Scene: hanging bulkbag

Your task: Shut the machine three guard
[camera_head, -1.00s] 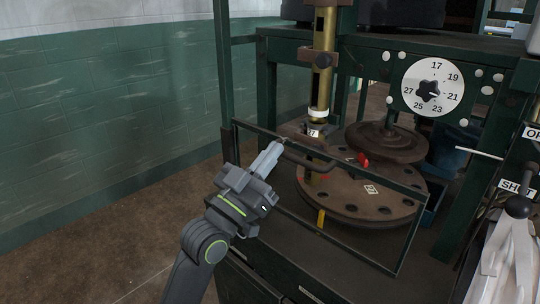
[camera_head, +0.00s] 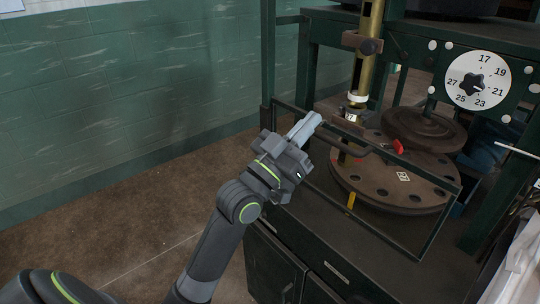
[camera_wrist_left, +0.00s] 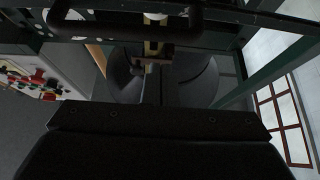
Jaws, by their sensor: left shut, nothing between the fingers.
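The machine guard (camera_head: 441,222) is a clear panel in a thin dark frame. It stands in front of the round perforated plate (camera_head: 375,196) of the machine; I cannot tell whether it is fully shut. A dark bar handle (camera_head: 352,139) runs along its upper part, and a dark bar also crosses the top of the left wrist view (camera_wrist_left: 125,33). My left gripper (camera_head: 314,121) is shut and empty, its light grey fingertips at the left end of the handle. Whether they touch it is unclear. My right gripper is out of view.
A white numbered dial (camera_head: 478,80) with a black knob is on the green frame at right. A brass column (camera_head: 367,68) rises behind the guard. Dark cabinets (camera_head: 275,262) are below. The floor at left (camera_head: 120,215) is clear up to the green wall.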

